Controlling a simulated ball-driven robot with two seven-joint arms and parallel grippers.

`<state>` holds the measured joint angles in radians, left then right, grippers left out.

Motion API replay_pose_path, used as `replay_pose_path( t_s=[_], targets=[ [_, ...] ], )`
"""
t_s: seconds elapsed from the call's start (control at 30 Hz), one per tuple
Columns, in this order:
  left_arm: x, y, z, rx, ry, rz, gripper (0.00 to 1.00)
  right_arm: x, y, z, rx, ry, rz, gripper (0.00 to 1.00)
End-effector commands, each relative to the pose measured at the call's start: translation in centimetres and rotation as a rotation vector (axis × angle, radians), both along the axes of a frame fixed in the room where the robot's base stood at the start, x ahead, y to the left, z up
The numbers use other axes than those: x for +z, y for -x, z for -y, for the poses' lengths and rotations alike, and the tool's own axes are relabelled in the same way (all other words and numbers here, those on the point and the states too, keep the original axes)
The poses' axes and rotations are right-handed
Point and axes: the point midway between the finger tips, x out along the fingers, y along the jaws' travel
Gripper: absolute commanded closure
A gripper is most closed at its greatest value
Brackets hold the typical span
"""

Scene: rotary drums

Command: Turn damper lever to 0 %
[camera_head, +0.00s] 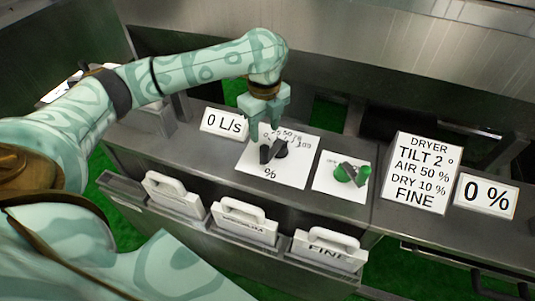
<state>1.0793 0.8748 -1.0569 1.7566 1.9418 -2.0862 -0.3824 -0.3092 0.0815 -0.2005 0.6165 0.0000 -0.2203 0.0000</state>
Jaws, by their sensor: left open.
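A black lever knob (275,151) sits on a white dial card (288,172) marked with a percent scale. I take it for the damper lever; its exact setting is too small to read. My left gripper (262,138) reaches down from above with its fingers at the black knob and partly hides the card's scale. It is open, and I cannot tell whether it touches the knob. A green lever knob (352,174) sits on a second white card (338,187) to the right. My right gripper is not in view.
A "0 L/s" sign (224,123) stands left of the dial. A "DRYER" sign (421,172) and a "0 %" sign (486,196) stand at the right. Several handled white plates (243,226), one reading "FINE" (327,250), sit along the console's front edge.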

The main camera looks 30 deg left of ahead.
Motion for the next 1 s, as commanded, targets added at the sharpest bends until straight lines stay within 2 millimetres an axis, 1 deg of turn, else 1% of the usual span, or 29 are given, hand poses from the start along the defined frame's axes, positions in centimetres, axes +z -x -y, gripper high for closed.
replay_pose_path(
  t_s=[0.03, 0.1, 0.2, 0.3, 0.4, 0.5, 0.8, 0.87, 0.9, 0.97, 1.0],
  targets=[
    [-2.3, 0.1, 0.1, -0.001, 0.001, -0.008, 0.54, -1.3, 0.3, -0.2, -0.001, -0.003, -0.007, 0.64],
    [-4.0, 0.0, 0.1, 0.0, 0.001, -0.007, 0.54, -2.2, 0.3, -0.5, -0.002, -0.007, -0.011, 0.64],
    [-6.2, 0.0, 0.1, 0.0, 0.001, -0.006, 0.54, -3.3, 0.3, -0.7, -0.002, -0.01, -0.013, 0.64],
    [-7.8, 0.0, 0.0, 0.0, 0.001, -0.003, 0.54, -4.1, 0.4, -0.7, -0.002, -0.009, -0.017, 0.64],
    [-8.8, 0.0, 0.0, 0.001, 0.0, -0.002, 0.54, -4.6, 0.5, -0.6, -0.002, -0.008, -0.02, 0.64],
    [-9.2, 0.0, 0.0, 0.001, 0.001, 0.001, 0.54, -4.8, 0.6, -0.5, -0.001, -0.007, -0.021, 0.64],
    [-9.2, 0.0, 0.0, 0.001, 0.001, 0.003, 0.54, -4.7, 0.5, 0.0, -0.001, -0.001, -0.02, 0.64],
    [-9.2, 0.0, 0.0, 0.001, 0.001, 0.002, 0.71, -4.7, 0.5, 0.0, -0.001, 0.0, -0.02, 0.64],
    [-9.2, 0.0, 0.0, 0.001, 0.001, 0.002, 0.82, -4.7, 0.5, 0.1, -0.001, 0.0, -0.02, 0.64],
    [-9.2, 0.0, 0.0, 0.001, 0.001, 0.002, 0.98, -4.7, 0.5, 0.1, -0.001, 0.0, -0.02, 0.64],
    [-9.2, 0.0, 0.0, 0.001, 0.001, 0.002, 1.0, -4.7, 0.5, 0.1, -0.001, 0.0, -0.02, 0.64]
  ],
)
